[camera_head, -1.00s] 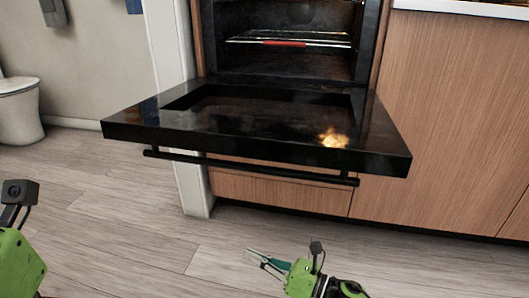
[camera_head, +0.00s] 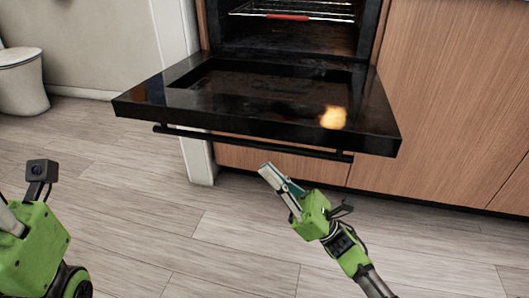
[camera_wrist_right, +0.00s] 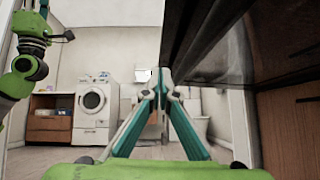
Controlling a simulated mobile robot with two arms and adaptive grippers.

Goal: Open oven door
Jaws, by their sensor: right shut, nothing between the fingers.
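The black oven door (camera_head: 375,120) is folded down and lies about level, with the dark oven cavity (camera_head: 290,42) open behind it. Its bar handle (camera_head: 250,144) runs along the door's front edge. My right gripper (camera_head: 265,168) is shut and empty, below and in front of the handle, apart from it. In the right wrist view its two fingers (camera_wrist_right: 160,80) meet at the tips, and the dark door (camera_wrist_right: 225,45) hangs above right. My left arm shows at the lower left of the head view, but its fingers are out of the picture.
A wire rack (camera_head: 300,10) with a red strip sits inside the oven. Wood cabinet fronts (camera_head: 455,110) stand to the right. A white toilet (camera_head: 20,85) is at far left. The wood-plank floor (camera_head: 120,200) before the door is clear. A washing machine (camera_wrist_right: 95,105) shows in the wrist view.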

